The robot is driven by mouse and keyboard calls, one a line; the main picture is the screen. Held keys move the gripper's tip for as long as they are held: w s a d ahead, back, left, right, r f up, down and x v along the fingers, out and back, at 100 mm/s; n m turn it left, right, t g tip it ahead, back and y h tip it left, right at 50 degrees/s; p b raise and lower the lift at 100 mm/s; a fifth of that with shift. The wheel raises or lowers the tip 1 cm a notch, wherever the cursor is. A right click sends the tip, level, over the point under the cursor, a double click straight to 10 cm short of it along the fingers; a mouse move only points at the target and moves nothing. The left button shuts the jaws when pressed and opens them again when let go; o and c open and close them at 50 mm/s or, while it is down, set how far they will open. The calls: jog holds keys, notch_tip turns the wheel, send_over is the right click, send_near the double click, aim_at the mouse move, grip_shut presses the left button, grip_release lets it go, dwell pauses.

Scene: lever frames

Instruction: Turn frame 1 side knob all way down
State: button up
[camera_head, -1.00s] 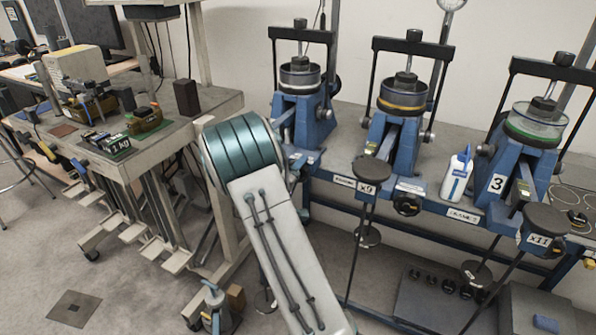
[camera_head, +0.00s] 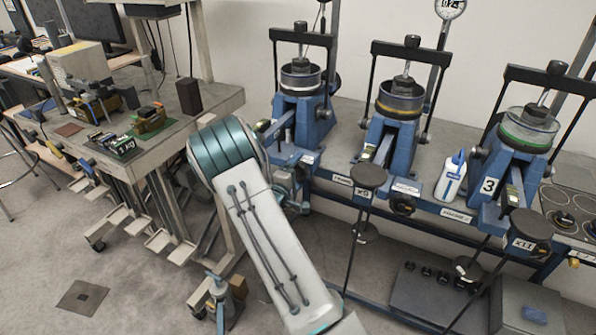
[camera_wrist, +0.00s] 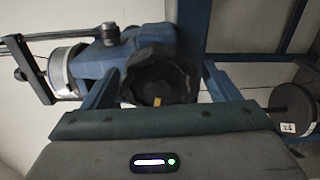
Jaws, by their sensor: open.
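In the wrist view, a black lobed knob (camera_wrist: 158,82) with a small yellow mark sits on a blue frame body (camera_wrist: 88,62). My gripper (camera_wrist: 162,88) is open, with one finger left of the knob and one right of it. I cannot tell whether either finger touches it.
The middle frame (camera_head: 396,125) and the frame marked 3 (camera_head: 510,150) stand to the right. A white bottle (camera_head: 451,180) is between them. Hanging weights (camera_head: 368,175) and (camera_head: 527,223) are in front. A left worktable (camera_head: 205,108) stands close beside my arm.

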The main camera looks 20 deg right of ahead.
jog(key=shift+b+v, duration=0.95)
jog(key=shift+v, duration=2.05)
